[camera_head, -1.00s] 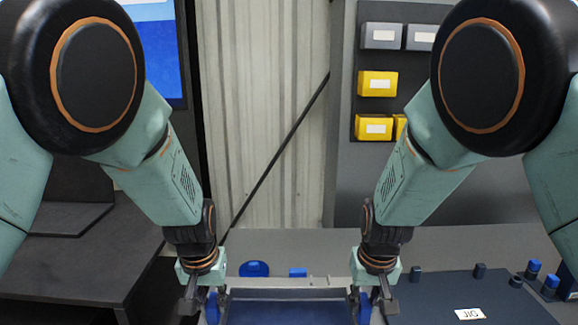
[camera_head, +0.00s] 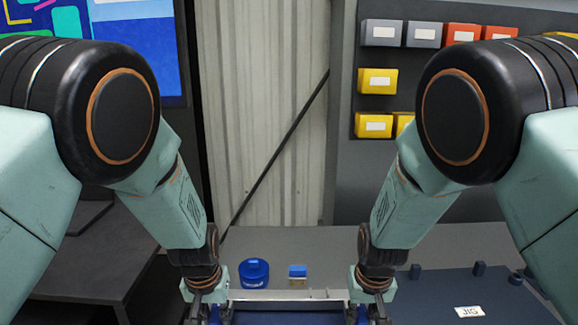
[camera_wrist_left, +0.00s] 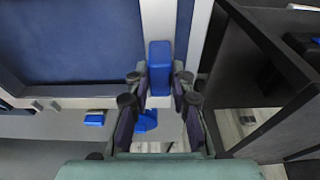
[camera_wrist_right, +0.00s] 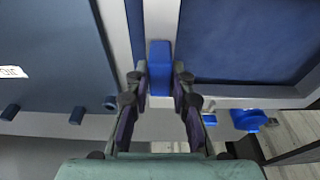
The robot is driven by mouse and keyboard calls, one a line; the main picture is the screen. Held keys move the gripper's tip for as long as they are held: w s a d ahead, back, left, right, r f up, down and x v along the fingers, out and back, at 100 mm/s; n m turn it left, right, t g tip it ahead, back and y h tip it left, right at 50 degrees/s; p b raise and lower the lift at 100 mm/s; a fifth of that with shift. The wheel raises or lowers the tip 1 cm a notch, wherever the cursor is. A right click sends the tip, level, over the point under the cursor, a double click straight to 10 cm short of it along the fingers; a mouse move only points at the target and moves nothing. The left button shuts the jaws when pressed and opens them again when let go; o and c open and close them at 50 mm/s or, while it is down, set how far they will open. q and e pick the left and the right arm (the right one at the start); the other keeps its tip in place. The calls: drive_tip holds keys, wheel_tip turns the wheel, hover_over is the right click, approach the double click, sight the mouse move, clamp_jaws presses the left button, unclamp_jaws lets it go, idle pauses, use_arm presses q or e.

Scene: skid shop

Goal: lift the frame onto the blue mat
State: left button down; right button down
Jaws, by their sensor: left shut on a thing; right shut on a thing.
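The frame (camera_head: 288,295) is a pale silver border around a dark blue area (camera_wrist_left: 70,40), with blue handles at its sides. My left gripper (camera_head: 205,312) is shut on the left blue handle (camera_wrist_left: 160,60). My right gripper (camera_head: 366,312) is shut on the right blue handle (camera_wrist_right: 160,60). Only the frame's far edge and a strip of blue show in the head view; its near part is cut off. I cannot tell whether the dark blue inside is the mat or part of the frame.
A dark blue plate labelled JIG (camera_head: 440,295) with short pegs lies on the bench to the right. A blue tub (camera_head: 253,273) and a small blue-topped block (camera_head: 298,275) stand beyond the frame. A dark table (camera_head: 95,270) is at the left.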

use_arm(q)
drive_tip(key=shift+r, duration=0.1)
use_arm(e)
drive_tip(key=shift+r, duration=0.1)
use_arm(q)
drive_tip(key=shift+f, duration=0.2)
use_arm(e)
drive_tip(key=shift+f, duration=0.2)
use_arm(q)
drive_tip(key=shift+s+f, duration=0.15)
use_arm(e)
drive_tip(key=shift+s+f, duration=0.15)
use_arm(q)
drive_tip(key=shift+s+f, duration=0.1)
drive_tip(key=shift+f, duration=0.2)
use_arm(e)
drive_tip(key=shift+s+f, duration=0.1)
drive_tip(key=shift+f, duration=0.2)
use_arm(q)
drive_tip(key=shift+f, duration=0.2)
use_arm(e)
drive_tip(key=shift+f, duration=0.2)
drive_tip(key=c, duration=1.3)
unclamp_jaws()
drive_tip(key=shift+o, duration=1.1)
